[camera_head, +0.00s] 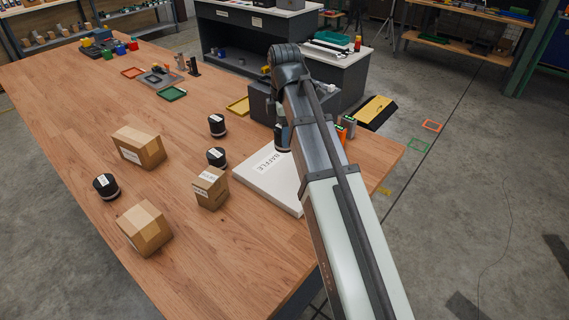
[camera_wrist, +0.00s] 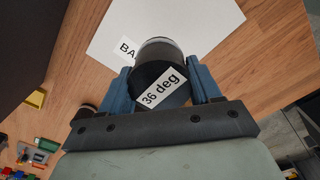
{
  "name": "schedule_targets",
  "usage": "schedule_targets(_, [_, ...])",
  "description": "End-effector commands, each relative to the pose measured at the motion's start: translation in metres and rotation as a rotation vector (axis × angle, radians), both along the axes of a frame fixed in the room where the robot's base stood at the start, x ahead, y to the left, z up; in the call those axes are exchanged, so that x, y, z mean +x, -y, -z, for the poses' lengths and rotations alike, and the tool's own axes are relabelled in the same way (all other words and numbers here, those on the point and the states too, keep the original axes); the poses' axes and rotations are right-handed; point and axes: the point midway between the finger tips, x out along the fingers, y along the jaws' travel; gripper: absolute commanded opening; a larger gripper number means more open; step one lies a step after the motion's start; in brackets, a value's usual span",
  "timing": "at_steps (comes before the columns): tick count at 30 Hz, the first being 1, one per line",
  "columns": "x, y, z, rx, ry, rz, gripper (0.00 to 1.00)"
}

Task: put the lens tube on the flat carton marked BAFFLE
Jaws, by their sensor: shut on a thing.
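The flat white carton (camera_head: 277,184) marked BAFFLE lies on the wooden table near its right edge. It also shows at the top of the wrist view (camera_wrist: 215,22), its label partly covered. My gripper (camera_wrist: 159,70) is shut on a dark lens tube (camera_wrist: 158,78) with a "36 deg" label, one blue finger on each side. In the wrist view the tube overlaps the carton's near edge. I cannot tell whether it touches the carton. In the head view my arm hides most of the gripper and part of the carton.
Black labelled cylinders (camera_head: 217,125), (camera_head: 216,157), (camera_head: 106,186) stand left of the carton. A small box (camera_head: 210,188) stands close by its left side; larger boxes (camera_head: 139,147), (camera_head: 146,228) are further left. A grey bin (camera_head: 262,104) stands behind. The front table area is clear.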

Motion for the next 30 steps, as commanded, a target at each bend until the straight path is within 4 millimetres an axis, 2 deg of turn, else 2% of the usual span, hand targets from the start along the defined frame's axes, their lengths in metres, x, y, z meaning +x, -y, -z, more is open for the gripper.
schedule_targets(9, [-0.001, 0.0, 0.047, 0.0, -0.002, 0.001, 0.21])
schedule_targets(17, [-0.001, 0.0, 0.063, 0.0, -0.001, 0.002, 0.21])
schedule_targets(24, [-0.001, 0.0, 0.089, 0.0, -0.001, 0.002, 0.21])
schedule_targets(30, [0.0, 0.0, 0.092, 0.0, 0.0, 0.002, 0.21])
